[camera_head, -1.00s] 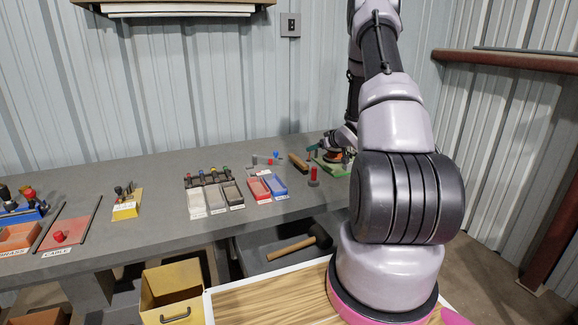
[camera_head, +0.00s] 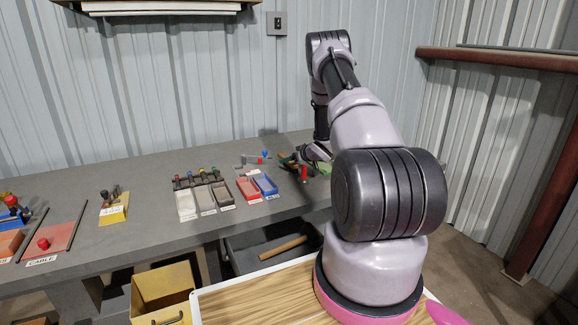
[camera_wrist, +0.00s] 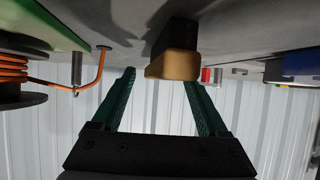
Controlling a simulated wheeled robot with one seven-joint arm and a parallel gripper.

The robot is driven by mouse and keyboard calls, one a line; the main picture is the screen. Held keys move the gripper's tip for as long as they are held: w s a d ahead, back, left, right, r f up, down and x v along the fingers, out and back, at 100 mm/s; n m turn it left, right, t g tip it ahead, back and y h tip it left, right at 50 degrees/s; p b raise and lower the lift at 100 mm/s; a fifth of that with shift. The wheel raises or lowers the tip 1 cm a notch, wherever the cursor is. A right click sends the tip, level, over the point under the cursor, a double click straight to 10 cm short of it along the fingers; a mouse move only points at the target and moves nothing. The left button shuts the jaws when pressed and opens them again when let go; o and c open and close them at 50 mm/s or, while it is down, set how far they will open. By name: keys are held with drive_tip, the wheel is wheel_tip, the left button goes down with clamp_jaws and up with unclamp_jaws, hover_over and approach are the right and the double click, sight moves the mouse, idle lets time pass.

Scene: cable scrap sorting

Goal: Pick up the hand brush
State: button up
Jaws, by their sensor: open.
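The hand brush (camera_wrist: 172,64) shows in the wrist view as a tan wooden end with a dark part behind it, on the grey bench. My gripper (camera_wrist: 160,78) is open, with its two green fingers apart. The brush end appears between the fingertips in the picture, nearer the right finger; I cannot tell whether they touch. In the head view my gripper (camera_head: 287,160) is low over the back of the bench, and it mostly hides the brush there.
A spool of orange cable (camera_wrist: 14,78) and a green board (camera_wrist: 40,24) are left in the wrist view. A red cylinder (camera_head: 304,173) stands close by my gripper. Red (camera_head: 248,188) and blue (camera_head: 265,184) bins stand to the left. Bare bench (camera_head: 145,213) lies farther left.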

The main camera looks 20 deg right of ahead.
drive_tip(key=shift+w+f, duration=0.2)
drive_tip(key=shift+w, duration=0.2)
drive_tip(key=shift+c, duration=0.4)
clamp_jaws()
drive_tip(key=shift+r, duration=0.1)
